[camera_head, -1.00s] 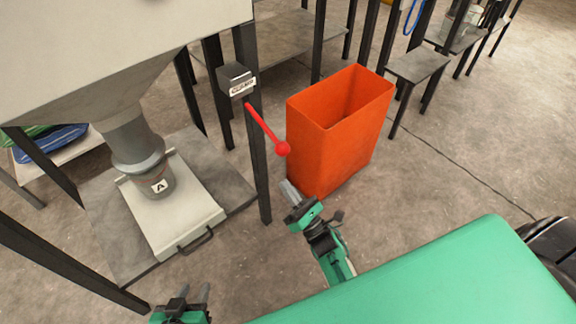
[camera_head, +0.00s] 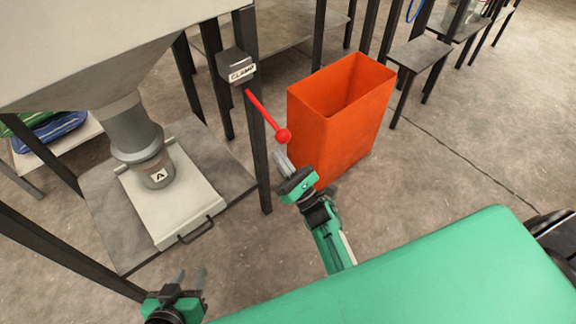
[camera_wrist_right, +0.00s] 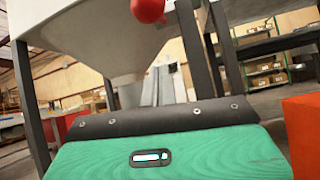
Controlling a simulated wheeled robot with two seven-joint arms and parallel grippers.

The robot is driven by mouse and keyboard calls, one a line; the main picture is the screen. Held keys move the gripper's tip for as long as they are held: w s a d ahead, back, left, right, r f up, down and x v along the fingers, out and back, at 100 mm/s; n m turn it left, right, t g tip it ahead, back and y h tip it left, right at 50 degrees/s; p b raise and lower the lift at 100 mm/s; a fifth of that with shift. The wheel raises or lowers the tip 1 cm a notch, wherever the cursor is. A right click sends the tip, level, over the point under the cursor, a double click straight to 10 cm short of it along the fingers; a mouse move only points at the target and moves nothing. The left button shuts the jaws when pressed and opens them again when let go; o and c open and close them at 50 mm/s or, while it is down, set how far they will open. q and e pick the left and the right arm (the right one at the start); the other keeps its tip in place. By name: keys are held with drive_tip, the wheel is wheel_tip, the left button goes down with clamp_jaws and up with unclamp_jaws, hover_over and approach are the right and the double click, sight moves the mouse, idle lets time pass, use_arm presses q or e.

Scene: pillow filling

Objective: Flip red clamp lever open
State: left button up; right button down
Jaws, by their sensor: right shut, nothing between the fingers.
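The red clamp lever (camera_head: 264,113) slopes down to the right from a dark box labelled CLAMP (camera_head: 238,68) on a black post. Its round red knob (camera_head: 283,136) is at the lower end. The knob also shows at the top of the right wrist view (camera_wrist_right: 148,9). My right gripper (camera_head: 280,158) is shut and empty just below the knob, with a small gap showing between them in the head view. My left gripper (camera_head: 190,278) is open and empty at the bottom, far from the lever.
An orange bin (camera_head: 342,120) stands right behind the lever and my right gripper. A hopper (camera_head: 90,50) with a spout ends over a pale tray (camera_head: 185,215) at left. Black frame posts (camera_head: 258,150) stand close to the lever. Open floor (camera_head: 430,180) lies to the right.

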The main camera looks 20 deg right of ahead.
sight(266, 115)
use_arm(q)
drive_tip(key=shift+s+a+g+y+p, duration=0.3)
drive_tip(key=shift+a+g, duration=0.1)
drive_tip(key=shift+a, duration=0.25)
drive_tip(key=shift+s+a+g+y+p, duration=0.15)
drive_tip(key=shift+a+g+y+p, duration=0.2)
drive_tip(key=shift+a, duration=0.25)
use_arm(e)
drive_tip(key=shift+w+d+r, duration=0.1)
drive_tip(key=shift+w+r, duration=0.1)
drive_tip(key=shift+r, duration=1.1)
drive_tip(key=shift+w+r, duration=0.15)
drive_tip(key=shift+r, duration=1.15)
